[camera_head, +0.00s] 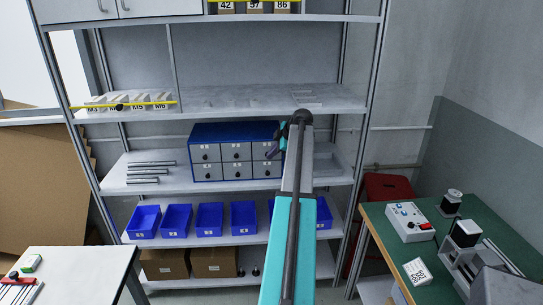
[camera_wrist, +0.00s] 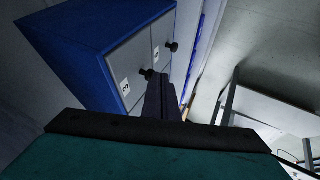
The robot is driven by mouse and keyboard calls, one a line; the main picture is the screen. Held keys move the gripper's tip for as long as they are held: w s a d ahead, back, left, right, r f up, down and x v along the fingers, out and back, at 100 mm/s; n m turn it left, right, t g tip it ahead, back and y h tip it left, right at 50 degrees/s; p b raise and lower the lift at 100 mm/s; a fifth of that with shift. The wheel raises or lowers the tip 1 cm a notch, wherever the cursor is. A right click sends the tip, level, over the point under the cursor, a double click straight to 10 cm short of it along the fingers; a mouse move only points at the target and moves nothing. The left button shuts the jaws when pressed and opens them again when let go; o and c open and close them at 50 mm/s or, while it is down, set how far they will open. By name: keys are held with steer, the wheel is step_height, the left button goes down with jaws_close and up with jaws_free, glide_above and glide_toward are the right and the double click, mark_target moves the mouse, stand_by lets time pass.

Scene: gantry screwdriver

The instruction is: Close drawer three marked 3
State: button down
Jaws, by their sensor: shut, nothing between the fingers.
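The blue cabinet (camera_head: 236,125) stands on the middle shelf, with grey drawers in two rows. Drawer three (camera_head: 262,148) is at the top right, partly hidden by my gripper (camera_head: 270,153) and arm. In the wrist view, drawer three (camera_wrist: 112,72) shows a white label, seemingly a sideways 3, and a black knob (camera_wrist: 148,74). Its front looks about level with the neighbouring drawer (camera_wrist: 163,38); I cannot tell of a small gap. My gripper (camera_wrist: 160,82) is shut and empty, its fingertips at or very near the knob. I cannot tell whether they touch.
Metal rods (camera_head: 150,171) lie left of the cabinet, and a grey tray (camera_head: 328,163) is to its right. Blue bins (camera_head: 210,218) line the shelf below. A green-topped workbench (camera_head: 480,215) with equipment stands at the right.

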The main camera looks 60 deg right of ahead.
steer(key=s+a+r+b, duration=0.3)
steer(key=s+r, duration=0.5)
steer(key=shift+s+a, duration=0.2)
steer(key=shift+a, duration=0.2)
stand_by(0.6)
